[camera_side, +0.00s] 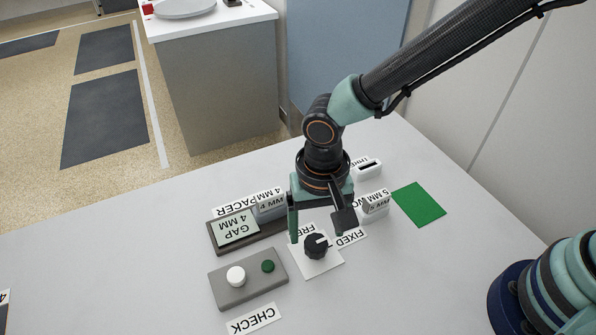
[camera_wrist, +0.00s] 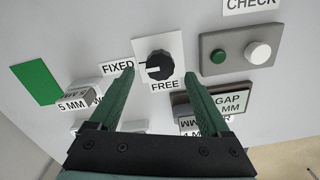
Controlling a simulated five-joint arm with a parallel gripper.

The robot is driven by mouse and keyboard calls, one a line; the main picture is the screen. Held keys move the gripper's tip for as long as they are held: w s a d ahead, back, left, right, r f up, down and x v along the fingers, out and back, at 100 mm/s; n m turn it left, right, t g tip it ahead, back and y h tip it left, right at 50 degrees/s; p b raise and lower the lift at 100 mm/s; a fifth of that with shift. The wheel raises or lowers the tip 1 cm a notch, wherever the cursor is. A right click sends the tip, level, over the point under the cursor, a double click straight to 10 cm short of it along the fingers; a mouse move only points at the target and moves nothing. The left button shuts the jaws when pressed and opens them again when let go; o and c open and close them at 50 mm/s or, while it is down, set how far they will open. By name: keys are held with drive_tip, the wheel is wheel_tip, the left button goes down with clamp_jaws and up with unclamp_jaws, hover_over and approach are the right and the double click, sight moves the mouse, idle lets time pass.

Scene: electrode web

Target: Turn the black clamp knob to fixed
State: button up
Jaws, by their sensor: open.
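The black clamp knob (camera_side: 316,247) stands on a white square plate (camera_side: 325,267); it also shows in the wrist view (camera_wrist: 160,62). The FREE label (camera_wrist: 165,86) lies at another side of the plate. My gripper (camera_side: 318,234) is open above the knob. In the wrist view its two green fingers (camera_wrist: 160,72) straddle the knob's position with gaps on both sides. I cannot tell exactly how high the fingertips are.
A grey box with a white button (camera_side: 236,276) and green light (camera_side: 267,266) sits beside the plate, near a CHECK label (camera_side: 253,319). A GAP 4 MM display (camera_side: 237,229) stands behind it. A 5 MM block (camera_side: 376,203) and green mat (camera_side: 419,204) are to the right.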

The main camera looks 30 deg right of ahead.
sight(316, 242)
wheel_tip(316, 242, up, 9)
drive_tip(key=shift+f, duration=0.2)
idle(0.3)
drive_tip(key=d+r+n+t, duration=0.1)
drive_tip(key=d+r, duration=0.4)
drive_tip(key=d, duration=0.8)
drive_tip(key=d+r+n+t, duration=0.2)
drive_tip(key=d+r+t, duration=0.2)
drive_tip(key=d, duration=1)
drive_tip(key=shift+d+r+t, duration=0.3)
drive_tip(key=shift+r, duration=0.5)
